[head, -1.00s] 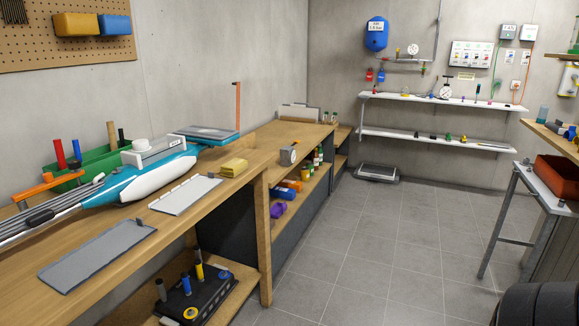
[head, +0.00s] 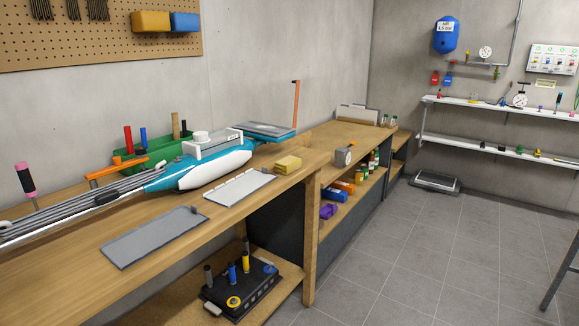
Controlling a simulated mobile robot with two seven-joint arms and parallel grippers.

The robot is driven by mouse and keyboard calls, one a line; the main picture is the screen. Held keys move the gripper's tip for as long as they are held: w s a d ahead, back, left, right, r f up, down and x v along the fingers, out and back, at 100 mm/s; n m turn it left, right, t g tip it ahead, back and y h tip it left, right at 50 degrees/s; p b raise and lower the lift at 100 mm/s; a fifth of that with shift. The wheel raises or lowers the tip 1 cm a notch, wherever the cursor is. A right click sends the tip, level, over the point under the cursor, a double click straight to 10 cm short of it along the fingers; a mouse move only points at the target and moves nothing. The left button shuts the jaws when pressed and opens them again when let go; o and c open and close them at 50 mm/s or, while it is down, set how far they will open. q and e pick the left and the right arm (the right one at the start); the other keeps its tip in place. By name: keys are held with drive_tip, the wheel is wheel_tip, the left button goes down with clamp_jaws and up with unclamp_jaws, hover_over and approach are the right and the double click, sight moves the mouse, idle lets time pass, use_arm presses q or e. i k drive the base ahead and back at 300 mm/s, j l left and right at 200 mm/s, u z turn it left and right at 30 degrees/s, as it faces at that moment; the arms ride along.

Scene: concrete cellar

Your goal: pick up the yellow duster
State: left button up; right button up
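A yellow block-like thing (head: 288,164), which looks like the folded yellow duster, lies on the wooden workbench (head: 165,262). It sits near the bench's front edge, just right of a light grey plate (head: 240,187) and in front of the blue and white machine (head: 215,168). Nothing touches it from above. Neither of my grippers shows in the head view.
A dark grey plate (head: 152,236) lies on the near part of the bench. A green bin (head: 168,152) stands behind the machine. A black box with coloured handles (head: 240,290) rests on the lower shelf. The tiled floor (head: 420,255) at right is open.

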sight(285, 165)
drive_tip(key=i+l+u, duration=0.2)
drive_tip(key=i+l, duration=0.2)
drive_tip(key=i+l+u, duration=0.2)
drive_tip(key=i+l, duration=0.15)
drive_tip(key=l, duration=0.15)
